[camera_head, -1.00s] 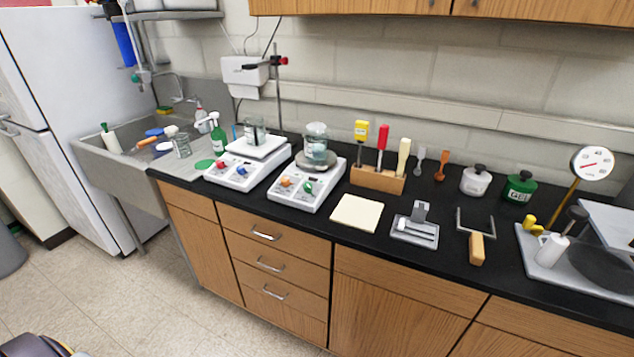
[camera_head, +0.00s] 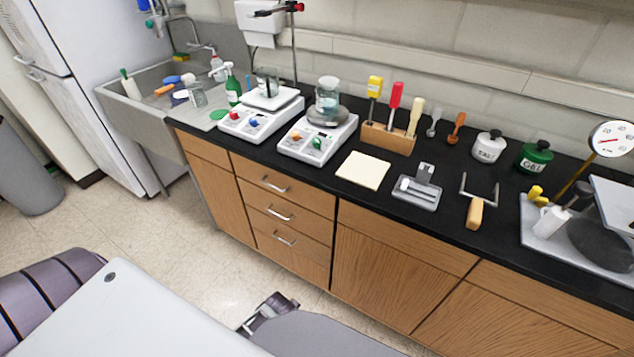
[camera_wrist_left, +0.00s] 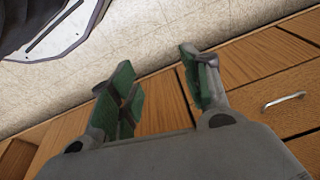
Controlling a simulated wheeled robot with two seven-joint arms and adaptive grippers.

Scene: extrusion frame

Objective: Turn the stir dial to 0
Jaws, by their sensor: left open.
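Two white hotplate stirrers stand on the black counter in the head view. The left stirrer (camera_head: 250,126) has a red dial (camera_head: 234,116) and a blue dial (camera_head: 254,123) on its front. The right stirrer (camera_head: 300,152) has an orange dial (camera_head: 296,137) and a green dial (camera_head: 318,143), with a glass beaker (camera_head: 327,95) on its plate. Dial labels are too small to read, so I cannot tell which is the stir dial. My left gripper (camera_wrist_left: 160,82) is open and empty in the left wrist view, over the floor and drawer fronts, away from the dials. My right gripper is not identifiable.
A cream pad (camera_head: 363,170), a grey scale-like tray (camera_head: 416,192) and a wooden tool block (camera_head: 387,139) sit right of the stirrers. The sink (camera_head: 130,107) is at left. A rod stands behind the stirrers. Floor before the drawers (camera_head: 270,212) is partly clear.

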